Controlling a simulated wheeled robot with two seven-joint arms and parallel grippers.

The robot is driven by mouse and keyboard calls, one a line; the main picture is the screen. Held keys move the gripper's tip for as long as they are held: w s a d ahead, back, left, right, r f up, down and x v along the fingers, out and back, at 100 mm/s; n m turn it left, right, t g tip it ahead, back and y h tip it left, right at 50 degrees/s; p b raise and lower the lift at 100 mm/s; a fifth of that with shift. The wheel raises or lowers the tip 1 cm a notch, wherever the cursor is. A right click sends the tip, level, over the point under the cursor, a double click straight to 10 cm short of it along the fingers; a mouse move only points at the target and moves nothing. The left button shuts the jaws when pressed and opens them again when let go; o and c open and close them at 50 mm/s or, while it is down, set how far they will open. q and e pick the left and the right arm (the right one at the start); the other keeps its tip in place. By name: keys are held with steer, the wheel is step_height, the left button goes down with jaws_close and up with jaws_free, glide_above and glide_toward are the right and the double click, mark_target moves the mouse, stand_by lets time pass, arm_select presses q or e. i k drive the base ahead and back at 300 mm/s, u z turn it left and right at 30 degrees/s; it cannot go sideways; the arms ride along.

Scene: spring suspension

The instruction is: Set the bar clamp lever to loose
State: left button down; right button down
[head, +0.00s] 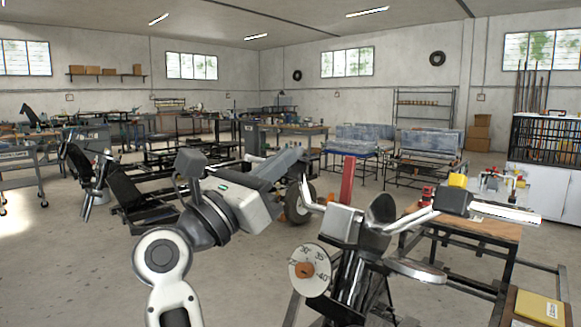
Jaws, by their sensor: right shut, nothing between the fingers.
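A metal fixture with a numbered white dial (310,270) stands at the front centre. A dark block (454,201) with a yellow piece (457,180) on top sits at its right, and a pale horizontal bar (508,214) runs right from the block. A slanted silver bar (412,218) lies left of the block. I cannot tell for certain which part is the clamp lever, or its setting. My left gripper is not in view.
A wooden-topped bench (485,229) stands behind the fixture at the right. A red post (347,180) rises behind the fixture. A yellow sheet (540,307) lies at the lower right. Bare floor (70,260) is at the left.

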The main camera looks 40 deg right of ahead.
mark_target(350, 162)
steer(key=k, duration=1)
